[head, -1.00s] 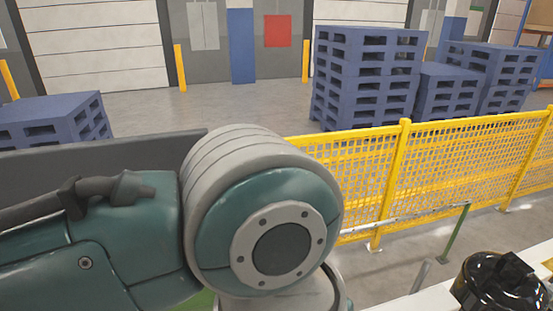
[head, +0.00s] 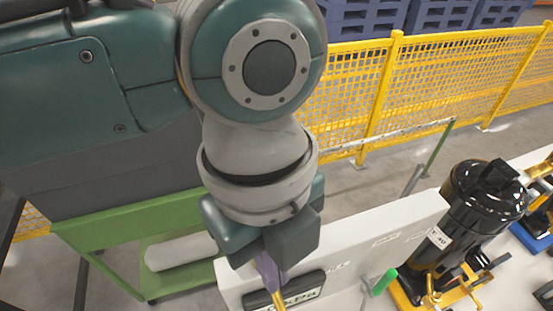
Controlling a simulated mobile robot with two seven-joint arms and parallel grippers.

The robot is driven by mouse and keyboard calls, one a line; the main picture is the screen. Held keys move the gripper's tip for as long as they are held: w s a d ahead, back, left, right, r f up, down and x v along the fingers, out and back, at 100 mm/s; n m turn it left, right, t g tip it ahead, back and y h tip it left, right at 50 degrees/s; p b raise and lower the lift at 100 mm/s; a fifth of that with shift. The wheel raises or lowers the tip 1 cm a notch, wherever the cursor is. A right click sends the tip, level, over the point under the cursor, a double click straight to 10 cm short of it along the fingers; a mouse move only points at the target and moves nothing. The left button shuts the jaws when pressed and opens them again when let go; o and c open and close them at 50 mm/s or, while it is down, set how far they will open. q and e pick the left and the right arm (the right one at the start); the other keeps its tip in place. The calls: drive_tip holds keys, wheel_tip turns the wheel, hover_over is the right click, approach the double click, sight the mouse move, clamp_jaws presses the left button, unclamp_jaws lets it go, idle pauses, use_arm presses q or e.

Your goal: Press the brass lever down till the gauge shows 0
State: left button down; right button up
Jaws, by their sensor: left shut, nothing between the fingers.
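My left gripper (head: 269,278) points down at the bottom of the head view, with its fingers shut and empty. A thin brass-coloured piece, which looks like the brass lever (head: 279,302), shows just below the fingertips and runs off the bottom edge. I cannot tell whether the fingers touch it. Behind it, a dark-framed display with "kPa" lettering, likely the gauge (head: 312,284), sits on a white block. The gripper and the frame edge hide part of it, and no reading can be made out. My right gripper is not in view.
A black tank (head: 486,201) on a yellow base stands at the right. A green-handled part (head: 384,282) stands beside the white block (head: 405,228). A green cart (head: 125,232) is at the left. Yellow mesh fencing (head: 345,85) crosses behind.

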sight(277, 299)
use_arm(q)
drive_tip(key=f+b, duration=0.4)
drive_tip(key=f, duration=0.1)
drive_tip(key=shift+s+d, duration=0.15)
drive_tip(key=shift+s, duration=0.05)
drive_tip(key=shift+f, duration=0.1)
wheel_tip(277, 299, down, 4)
drive_tip(key=b, duration=0.3)
drive_tip(key=shift+r, duration=0.2)
drive_tip(key=shift+r+p, duration=0.35)
drive_tip(key=shift+r, duration=0.05)
drive_tip(key=shift+w+a+r, duration=0.25)
drive_tip(key=shift+w+a, duration=0.25)
drive_tip(key=shift+w, duration=0.15)
drive_tip(key=shift+w+a+r, duration=0.2)
drive_tip(key=shift+w+a, duration=0.25)
drive_tip(key=shift+w, duration=0.2)
